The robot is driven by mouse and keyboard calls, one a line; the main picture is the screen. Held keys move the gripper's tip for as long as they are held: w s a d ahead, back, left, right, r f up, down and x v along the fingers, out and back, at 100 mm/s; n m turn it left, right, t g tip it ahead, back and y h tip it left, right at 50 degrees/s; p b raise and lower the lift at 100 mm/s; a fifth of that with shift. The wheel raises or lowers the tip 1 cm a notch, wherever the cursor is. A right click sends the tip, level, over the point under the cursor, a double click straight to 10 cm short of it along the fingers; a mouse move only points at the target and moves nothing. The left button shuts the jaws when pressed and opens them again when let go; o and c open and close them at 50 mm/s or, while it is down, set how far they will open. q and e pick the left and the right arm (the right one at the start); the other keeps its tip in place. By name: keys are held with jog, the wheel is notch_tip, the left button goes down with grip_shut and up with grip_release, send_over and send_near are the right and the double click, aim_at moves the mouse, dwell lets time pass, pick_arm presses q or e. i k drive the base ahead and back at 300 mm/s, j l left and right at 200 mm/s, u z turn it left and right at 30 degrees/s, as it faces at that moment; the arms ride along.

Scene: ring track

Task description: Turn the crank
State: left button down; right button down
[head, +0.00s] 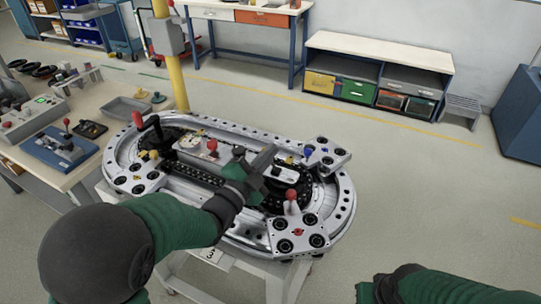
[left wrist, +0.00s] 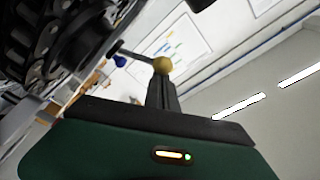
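The ring track (head: 345,205) is an oval metal machine on a stand in front of me. Several knobbed handles stand on it: a red-topped black lever (head: 138,120) at the left, a red knob (head: 212,146) on the middle box, and a red-topped handle (head: 291,196) at the near right. I cannot tell which is the crank. My left gripper (head: 267,160) is over the track's middle, its opening unclear. In the left wrist view, a yellow ball (left wrist: 162,65) shows at the dark finger's tip, contact unclear, and a blue ball (left wrist: 119,61) lies beyond. My right gripper (head: 368,291) is low at the right.
A bench (head: 68,182) with control boxes and a grey tray (head: 127,107) stands at the left. A yellow post (head: 178,80) rises behind the track. Shelves (head: 375,72) stand at the back wall. The floor to the right is clear up to a blue cabinet (head: 518,115).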

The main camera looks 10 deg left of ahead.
aim_at(161, 140)
jog(key=k+j, duration=0.25)
jog(key=k, duration=0.15)
jog(key=k+j, duration=0.25)
jog(key=k, duration=0.2)
